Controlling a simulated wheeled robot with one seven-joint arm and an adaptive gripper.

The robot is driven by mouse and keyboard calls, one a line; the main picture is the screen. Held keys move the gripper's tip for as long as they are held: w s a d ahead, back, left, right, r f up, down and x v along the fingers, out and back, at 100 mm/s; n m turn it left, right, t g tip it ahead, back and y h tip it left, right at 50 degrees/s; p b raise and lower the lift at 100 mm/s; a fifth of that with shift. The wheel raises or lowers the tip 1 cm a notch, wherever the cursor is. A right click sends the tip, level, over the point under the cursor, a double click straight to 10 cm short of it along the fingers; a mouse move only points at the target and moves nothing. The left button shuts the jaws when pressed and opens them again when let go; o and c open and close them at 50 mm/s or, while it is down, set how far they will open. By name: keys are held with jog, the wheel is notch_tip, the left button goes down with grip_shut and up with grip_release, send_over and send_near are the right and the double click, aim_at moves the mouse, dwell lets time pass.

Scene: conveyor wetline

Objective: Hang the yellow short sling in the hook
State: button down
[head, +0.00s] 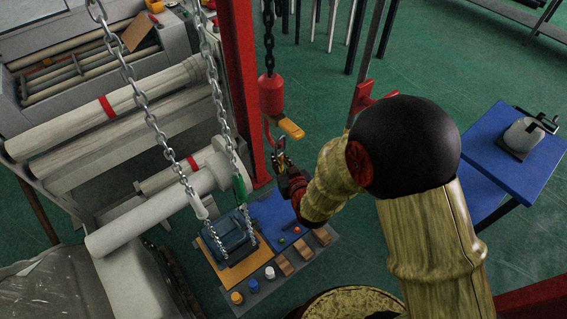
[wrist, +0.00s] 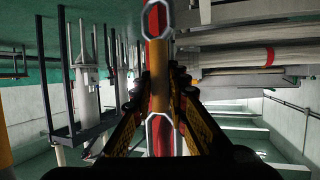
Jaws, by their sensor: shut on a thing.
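A red hook block (head: 271,95) hangs on a dark chain, with a red hook (head: 267,128) below it. A yellow piece, which I take for part of the yellow short sling (head: 291,129), shows right beside the hook. I cannot tell whether it is seated in the hook or only next to it. My gripper (head: 282,163) is just below it. In the wrist view, the jaws of my gripper (wrist: 159,88) are closed around an upright yellow part of the sling (wrist: 158,78). Pale link outlines show above and below the jaws.
Two steel chains with white and green end pieces (head: 239,188) hang at left over a dark blue unit (head: 228,236) on a parts board (head: 262,294). A red post (head: 240,90) stands behind the hook. White rollers (head: 115,105) lie left. A blue table (head: 515,160) stands right.

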jog(key=shift+w+a+f+b, duration=0.35)
jog(key=shift+w+f+b, duration=0.15)
jog(key=shift+f+b, duration=0.2)
jog(key=shift+w+a+f+b, duration=0.3)
jog(key=shift+w+f+b, duration=0.2)
jog(key=shift+f+b, duration=0.25)
jog(key=shift+w+a+f+b, duration=0.35)
jog(key=shift+w+f+b, duration=0.15)
jog(key=shift+f+b, duration=0.2)
jog(key=c, duration=1.7)
grip_release()
jog(key=shift+o, duration=0.2)
jog(key=shift+f, duration=0.1)
jog(key=shift+s, duration=0.1)
